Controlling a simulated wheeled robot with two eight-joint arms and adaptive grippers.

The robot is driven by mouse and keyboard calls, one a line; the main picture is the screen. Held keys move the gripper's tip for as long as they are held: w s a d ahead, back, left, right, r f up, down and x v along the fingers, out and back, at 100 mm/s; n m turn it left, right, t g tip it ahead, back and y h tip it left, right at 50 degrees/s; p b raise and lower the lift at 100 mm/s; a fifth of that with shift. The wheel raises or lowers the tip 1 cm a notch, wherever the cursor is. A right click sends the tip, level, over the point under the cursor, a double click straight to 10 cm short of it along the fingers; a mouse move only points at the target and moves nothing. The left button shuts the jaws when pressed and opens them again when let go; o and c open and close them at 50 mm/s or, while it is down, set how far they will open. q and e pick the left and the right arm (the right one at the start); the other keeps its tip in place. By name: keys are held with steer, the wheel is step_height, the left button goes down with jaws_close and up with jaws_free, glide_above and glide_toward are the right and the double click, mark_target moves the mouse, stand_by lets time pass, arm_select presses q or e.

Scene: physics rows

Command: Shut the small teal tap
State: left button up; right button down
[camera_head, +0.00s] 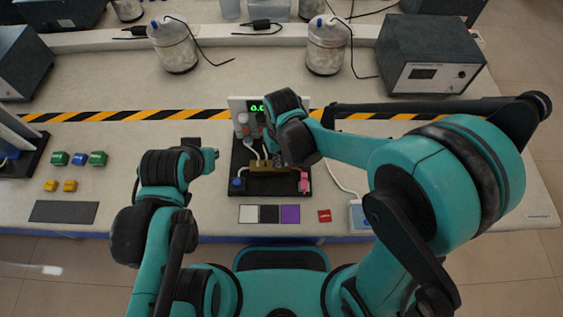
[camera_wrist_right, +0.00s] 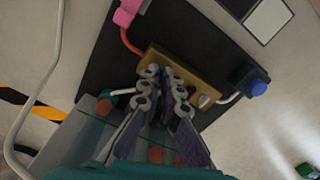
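A brass block (camera_head: 274,166) sits on a black board (camera_head: 238,155) before a panel with a green display (camera_head: 257,107). The brass block also shows in the right wrist view (camera_wrist_right: 205,88), with a small silver fitting (camera_wrist_right: 204,101) on it. My right gripper's fingers (camera_wrist_right: 162,74) are close together over the block; whether they touch or grip anything is unclear. My left gripper (camera_head: 208,157) is left of the board, apart from it, its fingers too small to judge.
A blue knob (camera_head: 237,184) and a pink piece (camera_head: 304,182) flank the board's front. Cables run nearby.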

steer(key=shift+m, duration=0.3)
steer(key=m, duration=0.2)
steer(key=shift+m, duration=0.4)
steer(key=c, duration=2.1)
jaws_free()
steer(key=shift+o, duration=0.2)
step_height(320, 180, up, 7)
steer(key=p, duration=0.5)
